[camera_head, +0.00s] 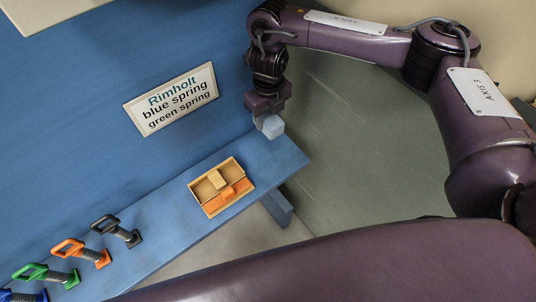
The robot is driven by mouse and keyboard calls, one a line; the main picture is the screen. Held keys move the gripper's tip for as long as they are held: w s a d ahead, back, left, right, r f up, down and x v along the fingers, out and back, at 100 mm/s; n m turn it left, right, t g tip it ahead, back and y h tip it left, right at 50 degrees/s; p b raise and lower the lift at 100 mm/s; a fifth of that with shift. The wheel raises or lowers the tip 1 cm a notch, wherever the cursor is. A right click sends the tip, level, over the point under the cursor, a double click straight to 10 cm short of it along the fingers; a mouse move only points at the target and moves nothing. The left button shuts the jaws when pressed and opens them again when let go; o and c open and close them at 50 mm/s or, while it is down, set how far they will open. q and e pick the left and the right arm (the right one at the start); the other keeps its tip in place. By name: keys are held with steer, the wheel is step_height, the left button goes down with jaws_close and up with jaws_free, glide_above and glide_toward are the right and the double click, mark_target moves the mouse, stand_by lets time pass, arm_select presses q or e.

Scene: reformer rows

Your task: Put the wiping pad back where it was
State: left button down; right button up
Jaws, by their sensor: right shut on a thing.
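A small pale blue block, which looks like the wiping pad (272,127), is at the far right end of the blue shelf (270,158). My right gripper (266,113) points down and is shut on the pad from above. Its fingertips are small and partly hidden. I cannot tell whether the pad touches the shelf or hangs just above it. My left gripper is not in view.
A wooden tray (194,187) with a tan block (217,179) and orange pieces sits on the shelf. Black (117,231), orange (81,252) and green (46,274) handled tools stand along the left. A sign (173,99) reads "Rimholt blue spring green spring". Shelf between pad and tray is clear.

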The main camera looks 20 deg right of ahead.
step_height(320, 180, down, 18)
steer(key=b, duration=1.5)
steer(key=shift+r+b, duration=0.15)
steer(key=shift+b, duration=0.15)
steer(key=shift+c, duration=0.5)
steer(key=shift+r, duration=0.1)
steer(key=o, duration=1)
steer(key=shift+r, duration=0.1)
step_height(320, 180, up, 12)
steer(key=p, duration=1.2)
